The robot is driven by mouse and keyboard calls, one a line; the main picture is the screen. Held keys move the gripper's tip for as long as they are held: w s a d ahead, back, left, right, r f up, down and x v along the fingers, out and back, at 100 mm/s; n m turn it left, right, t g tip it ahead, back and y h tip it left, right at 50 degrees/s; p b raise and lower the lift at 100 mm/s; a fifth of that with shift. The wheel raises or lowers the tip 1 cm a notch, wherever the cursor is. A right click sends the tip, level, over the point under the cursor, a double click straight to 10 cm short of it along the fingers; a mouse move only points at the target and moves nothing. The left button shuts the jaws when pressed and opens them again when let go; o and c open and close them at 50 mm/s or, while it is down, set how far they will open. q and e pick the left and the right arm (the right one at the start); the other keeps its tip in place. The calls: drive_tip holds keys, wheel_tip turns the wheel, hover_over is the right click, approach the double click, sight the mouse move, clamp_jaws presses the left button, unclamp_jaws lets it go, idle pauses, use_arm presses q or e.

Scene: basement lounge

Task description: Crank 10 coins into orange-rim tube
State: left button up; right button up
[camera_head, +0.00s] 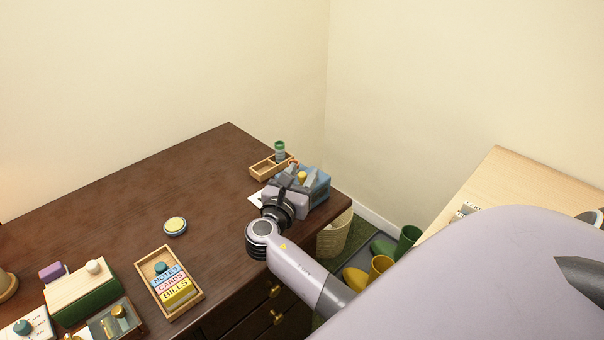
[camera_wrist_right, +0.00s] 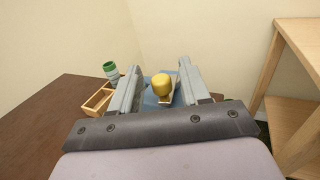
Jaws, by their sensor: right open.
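A blue coin machine (camera_head: 321,188) stands at the right corner of the brown desk, partly hidden by my right gripper (camera_head: 298,174). A yellow knob (camera_head: 302,177) is on it. In the right wrist view, this yellow knob (camera_wrist_right: 162,84) sits between the two open fingers of my right gripper (camera_wrist_right: 158,74), with no clear contact. An orange rim (camera_head: 294,162) shows just behind the gripper; its tube is mostly hidden. A green-rimmed tube (camera_head: 280,149) stands upright by the wooden tray (camera_head: 262,171), left of the machine. No coins can be made out. My left gripper is out of view.
The brown desk (camera_head: 110,190) has free room in its middle. Boots (camera_head: 381,267) and a basket (camera_head: 334,238) stand beyond the desk's right edge.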

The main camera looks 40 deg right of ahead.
sight(300, 178)
drive_tip(key=v, duration=0.6)
drive_tip(key=shift+s+a, duration=0.1)
drive_tip(key=shift+a, duration=0.05)
drive_tip(key=shift+f, duration=0.1)
